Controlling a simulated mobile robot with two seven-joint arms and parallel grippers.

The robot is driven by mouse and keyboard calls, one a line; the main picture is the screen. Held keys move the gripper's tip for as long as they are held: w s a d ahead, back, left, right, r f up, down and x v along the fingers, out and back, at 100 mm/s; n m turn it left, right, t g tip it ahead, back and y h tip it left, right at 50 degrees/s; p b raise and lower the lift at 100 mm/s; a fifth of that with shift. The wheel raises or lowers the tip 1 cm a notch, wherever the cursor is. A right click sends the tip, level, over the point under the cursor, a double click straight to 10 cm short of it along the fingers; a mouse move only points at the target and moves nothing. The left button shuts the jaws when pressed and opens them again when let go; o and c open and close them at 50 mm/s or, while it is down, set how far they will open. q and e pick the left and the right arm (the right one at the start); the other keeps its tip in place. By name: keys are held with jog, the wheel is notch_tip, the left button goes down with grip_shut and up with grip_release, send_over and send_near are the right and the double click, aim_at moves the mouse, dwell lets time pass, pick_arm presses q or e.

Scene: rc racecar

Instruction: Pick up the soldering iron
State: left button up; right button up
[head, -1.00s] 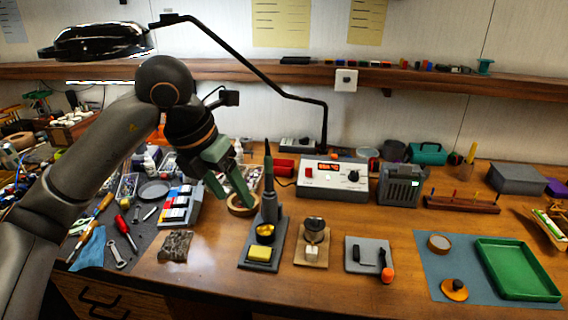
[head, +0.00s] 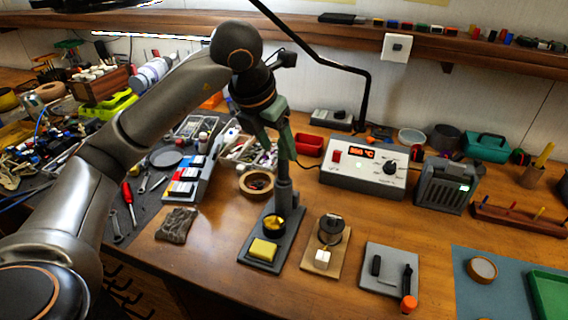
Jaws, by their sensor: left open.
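The soldering iron stands upright in its holder, a grey stand (head: 247,251) with a yellow sponge (head: 263,249) and a brass-coloured tip-cleaner cup (head: 274,225). The grey lower part of the iron and holder (head: 284,188) shows; the upper part is hidden behind my left gripper. My left gripper (head: 286,151) has green fingers, is open, and points down at the top of the iron. The fingers overlap the iron in the picture; I cannot tell whether they touch it. My right gripper is not in view.
A soldering station (head: 362,179) with a red display stands behind right. A solder spool (head: 331,230) on a wooden base and a grey pad with tools (head: 389,277) lie right of the stand. The front table is clear.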

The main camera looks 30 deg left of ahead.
aim_at(280, 156)
pick_arm(q)
jog(key=x, duration=0.6)
jog(key=shift+f+p, duration=0.3)
grip_shut()
dwell(0.4)
